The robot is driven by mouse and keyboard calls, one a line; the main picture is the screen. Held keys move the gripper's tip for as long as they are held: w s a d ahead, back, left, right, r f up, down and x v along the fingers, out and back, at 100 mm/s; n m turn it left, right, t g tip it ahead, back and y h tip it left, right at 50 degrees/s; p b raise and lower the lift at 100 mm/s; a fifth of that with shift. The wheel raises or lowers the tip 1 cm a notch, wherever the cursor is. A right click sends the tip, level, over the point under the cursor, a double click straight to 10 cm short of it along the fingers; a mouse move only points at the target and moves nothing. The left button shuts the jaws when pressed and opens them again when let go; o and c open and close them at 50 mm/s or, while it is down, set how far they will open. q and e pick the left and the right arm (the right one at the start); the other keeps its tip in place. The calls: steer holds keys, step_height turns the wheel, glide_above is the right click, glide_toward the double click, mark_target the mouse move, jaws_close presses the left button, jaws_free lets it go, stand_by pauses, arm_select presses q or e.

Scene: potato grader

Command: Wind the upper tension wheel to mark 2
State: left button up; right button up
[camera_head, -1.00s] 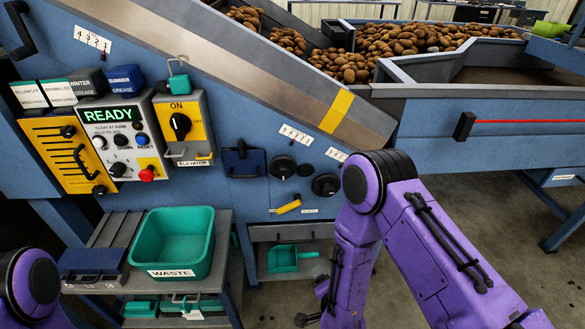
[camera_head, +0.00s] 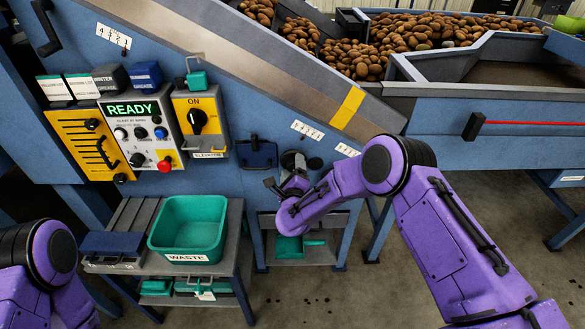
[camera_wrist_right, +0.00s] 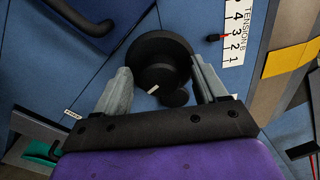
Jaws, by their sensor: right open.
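The upper tension wheel (camera_wrist_right: 160,62) is a black round wheel with a small side knob and a white mark on its hub. It fills the middle of the right wrist view. My right gripper (camera_wrist_right: 162,68) is open, with its grey fingers on either side of the wheel; I cannot tell whether they touch it. A white tension scale (camera_wrist_right: 237,30) numbered 1 to 4 is beside the wheel, with a red-tipped pointer (camera_wrist_right: 221,37) between about 3 and 2. In the head view my right gripper (camera_head: 290,172) partly hides the wheel. My left gripper is out of view.
A second black wheel (camera_head: 315,163) sits just right of the gripper. A dark blue clipboard-like part (camera_head: 257,153) is to the left. A teal waste bin (camera_head: 190,228) stands on a shelf below the control panel (camera_head: 140,134). A sloping conveyor edge (camera_head: 250,75) passes above.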

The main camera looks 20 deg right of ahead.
steer(key=c, duration=1.1)
steer(key=shift+o, duration=0.2)
steer(key=shift+f+n, duration=0.1)
steer(key=shift+n, duration=0.2)
steer(key=n+b, duration=0.1)
steer(key=n, duration=0.1)
steer(key=shift+a+f+n+b, duration=0.1)
steer(key=shift+n+b, duration=0.2)
steer(key=shift+b, duration=0.05)
steer(key=n+b, duration=0.1)
steer(key=n, duration=0.3)
steer(key=shift+n, duration=0.3)
steer(key=n+b, duration=0.1)
steer(key=n, duration=0.3)
steer(key=shift+f+n, duration=0.15)
steer(key=shift+n, duration=0.15)
steer(key=n+b, duration=0.1)
steer(key=n, duration=0.4)
steer(key=shift+n, duration=0.3)
